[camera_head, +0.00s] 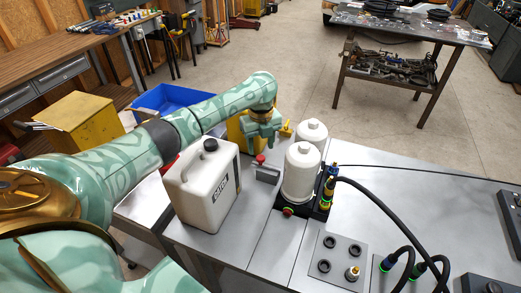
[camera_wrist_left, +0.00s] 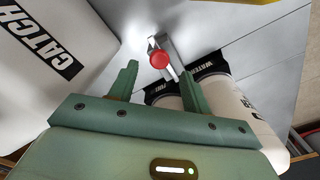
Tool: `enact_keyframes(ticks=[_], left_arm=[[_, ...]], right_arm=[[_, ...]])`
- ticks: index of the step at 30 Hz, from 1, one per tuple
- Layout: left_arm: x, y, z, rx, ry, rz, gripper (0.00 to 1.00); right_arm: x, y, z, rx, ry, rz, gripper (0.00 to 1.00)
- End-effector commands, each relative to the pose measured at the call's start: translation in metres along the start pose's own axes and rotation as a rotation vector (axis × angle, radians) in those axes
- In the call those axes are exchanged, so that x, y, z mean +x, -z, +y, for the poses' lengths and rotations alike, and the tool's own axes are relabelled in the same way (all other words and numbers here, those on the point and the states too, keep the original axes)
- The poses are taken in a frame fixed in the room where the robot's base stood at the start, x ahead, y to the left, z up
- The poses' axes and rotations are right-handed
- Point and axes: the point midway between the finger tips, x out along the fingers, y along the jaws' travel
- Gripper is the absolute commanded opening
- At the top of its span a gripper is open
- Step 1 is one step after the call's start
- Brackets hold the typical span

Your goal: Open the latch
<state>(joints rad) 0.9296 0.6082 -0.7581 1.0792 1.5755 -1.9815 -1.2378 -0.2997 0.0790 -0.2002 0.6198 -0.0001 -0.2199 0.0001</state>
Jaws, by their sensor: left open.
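The latch looks like a small grey metal piece (camera_head: 267,174) with a red knob (camera_head: 260,158), on the metal bench between a white jug and white canisters. In the left wrist view the red knob (camera_wrist_left: 160,59) lies just beyond my fingertips, with the grey piece (camera_wrist_left: 174,58) behind it. My left gripper (camera_head: 264,146) is above and behind the latch in the head view. In the left wrist view its two green fingers (camera_wrist_left: 158,75) are spread and empty, one on each side of the knob's line. I cannot tell any contact. My right gripper is not in view.
The white CATCH jug (camera_head: 203,190) stands left of the latch. White canisters (camera_head: 300,175) stand close on its right, on a black base. Black hoses (camera_head: 377,215) and a socket plate (camera_head: 337,258) lie further right. A blue bin (camera_head: 165,99) is behind the jug.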

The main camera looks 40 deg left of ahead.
Motion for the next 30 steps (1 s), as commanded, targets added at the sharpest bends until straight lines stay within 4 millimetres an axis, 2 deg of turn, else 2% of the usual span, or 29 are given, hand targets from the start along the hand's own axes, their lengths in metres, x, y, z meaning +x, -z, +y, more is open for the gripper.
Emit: enact_keyframes(ticks=[1,3,9,12,18,30], left_arm=[[-0.021,0.000,-0.001,0.002,0.005,-0.002,0.49],[-0.042,-0.001,-0.001,0.002,0.004,-0.003,0.49],[-0.090,0.000,0.000,0.002,0.002,-0.002,0.49],[-0.106,0.000,0.000,0.001,0.001,-0.002,0.49],[-0.120,-0.001,0.000,0.000,0.000,-0.001,0.49],[-0.120,0.000,0.000,0.001,-0.001,0.000,0.49]], right_arm=[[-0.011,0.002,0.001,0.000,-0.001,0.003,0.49],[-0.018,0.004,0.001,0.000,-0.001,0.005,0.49],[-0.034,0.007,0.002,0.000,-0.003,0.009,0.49],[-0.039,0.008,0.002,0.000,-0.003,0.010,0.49],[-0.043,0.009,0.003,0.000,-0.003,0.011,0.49],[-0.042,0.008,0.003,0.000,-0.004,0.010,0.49]])
